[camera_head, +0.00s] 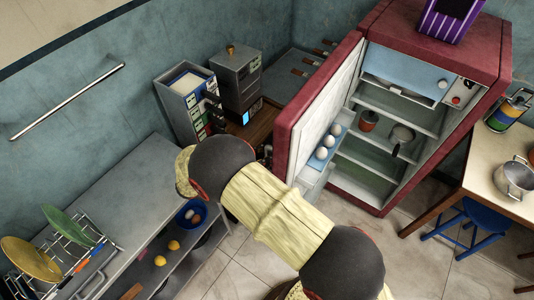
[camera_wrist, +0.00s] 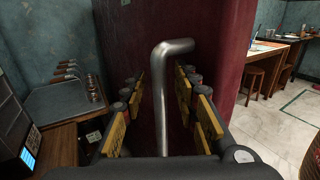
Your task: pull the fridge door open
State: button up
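The red fridge (camera_head: 483,62) stands at the upper right in the head view, its lit shelves showing. Its door (camera_head: 318,112) is swung wide open to the left, with its white inner side and eggs on a door shelf facing right. In the wrist view the door's dark red outer face (camera_wrist: 228,60) fills the middle. The metal bar handle (camera_wrist: 161,95) stands between the yellow-padded fingers of my gripper (camera_wrist: 158,92). The fingers are apart, with gaps on both sides of the bar. My arm hides the gripper and the handle in the head view.
A grey counter (camera_head: 135,180) with a dish rack (camera_head: 62,245) is at the left. Boxes and an appliance (camera_head: 237,82) stand on a wooden surface behind the door. A table (camera_head: 490,150) and blue stool (camera_head: 470,222) are at the right. Tiled floor lies before the fridge.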

jog(key=v, duration=1.1)
jog(key=shift+s+a, duration=0.2)
jog(key=shift+a, duration=0.15)
jog(key=s+d+f+m+g+y, duration=0.1)
jog(key=s+d+f+g+y, duration=0.15)
jog(key=f, duration=0.45)
jog(key=s+d+r+m+g+y, duration=0.1)
jog(key=s+d+m+g+y, duration=0.25)
jog(key=s, duration=0.25)
jog(key=s+d+r+m+t+y, duration=0.1)
jog(key=s+d+r+m+y, duration=0.2)
jog(key=d+r+m, duration=0.3)
jog(key=s+d+r+m+t+y, duration=0.1)
jog(key=s+d+r+m+y, duration=0.2)
jog(key=d+r+m, duration=0.3)
jog(key=s+d+r+m+t+y, duration=0.1)
jog(key=s+d+r+m+y, duration=0.2)
jog(key=d+r+m, duration=0.4)
jog(key=d+r+y, duration=0.1)
jog(key=d+r, duration=0.4)
jog(key=r, duration=0.4)
jog(key=shift+r, duration=0.4)
